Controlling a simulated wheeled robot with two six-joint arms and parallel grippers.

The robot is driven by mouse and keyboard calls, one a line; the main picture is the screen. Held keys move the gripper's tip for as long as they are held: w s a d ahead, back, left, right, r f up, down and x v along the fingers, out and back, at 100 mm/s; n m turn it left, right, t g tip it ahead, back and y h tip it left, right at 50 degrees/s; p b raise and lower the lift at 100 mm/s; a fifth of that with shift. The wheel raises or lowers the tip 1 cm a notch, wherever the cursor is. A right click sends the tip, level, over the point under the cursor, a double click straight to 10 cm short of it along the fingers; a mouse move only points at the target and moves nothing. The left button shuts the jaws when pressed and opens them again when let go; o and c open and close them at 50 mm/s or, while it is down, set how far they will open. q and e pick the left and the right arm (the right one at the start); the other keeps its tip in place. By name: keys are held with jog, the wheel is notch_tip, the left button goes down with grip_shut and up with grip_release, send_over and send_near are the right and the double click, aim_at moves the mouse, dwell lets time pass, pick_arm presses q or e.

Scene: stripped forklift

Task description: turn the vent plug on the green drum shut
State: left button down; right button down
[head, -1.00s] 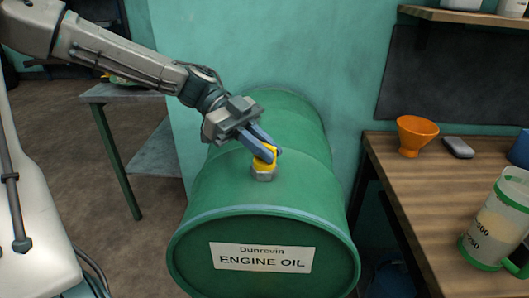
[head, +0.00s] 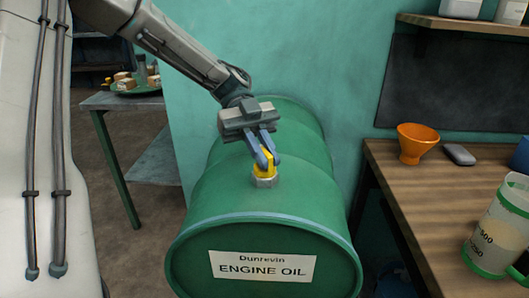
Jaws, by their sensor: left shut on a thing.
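The green drum (head: 225,195) lies on its side in the middle of the head view, with a white "Dunrovin ENGINE OIL" label (head: 262,266) on its near end. The yellow vent plug (head: 263,163) stands in a grey metal collar (head: 265,182) on top of the drum. My left gripper (head: 266,160) comes down from above, its two blue fingers shut on the plug from either side. The fingers hide part of the plug. My right gripper is not in view.
At the right, a wooden bench (head: 425,205) carries an orange funnel (head: 416,143), a dark grey box-like object (head: 459,155) and a clear measuring jug (head: 497,235). A grey table (head: 125,100) with a tray stands at the back left. A teal wall rises behind the drum.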

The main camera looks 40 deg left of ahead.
pick_arm(q)
jog(key=shift+r, duration=0.15)
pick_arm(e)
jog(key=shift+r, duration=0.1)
pick_arm(q)
jog(key=c, duration=1.5)
grip_release()
